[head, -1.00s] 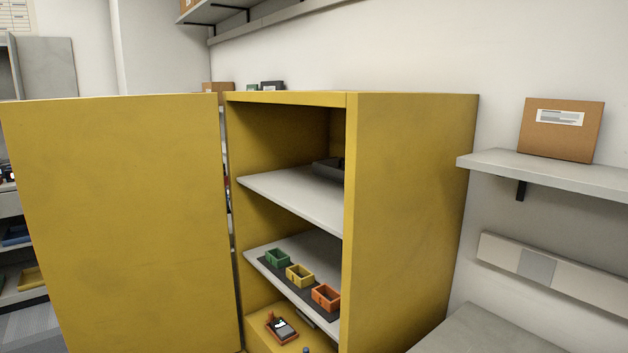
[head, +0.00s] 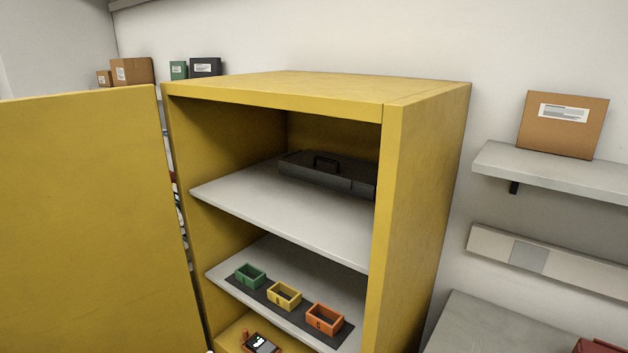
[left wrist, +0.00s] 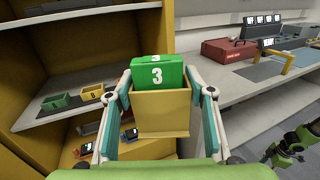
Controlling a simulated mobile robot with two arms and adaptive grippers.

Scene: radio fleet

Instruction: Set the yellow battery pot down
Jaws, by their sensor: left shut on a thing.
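My left gripper (left wrist: 158,110) is shut on a yellow battery pot (left wrist: 160,112) in the left wrist view. A green battery block marked 3 (left wrist: 157,75) stands in the pot and sticks out above its rim. The pot is held upright in front of the yellow cabinet, with fingers on both sides. My right gripper (left wrist: 288,150) seems to show at the lower right of that view; its jaws are unclear. Neither gripper shows in the head view.
The open yellow cabinet (head: 425,180) holds a black case (head: 325,172) on its upper shelf (head: 270,215). Green (head: 250,276), yellow (head: 284,296) and orange (head: 325,319) pots stand on a dark mat below. A bench (left wrist: 245,85) with a red case (left wrist: 229,51) lies right.

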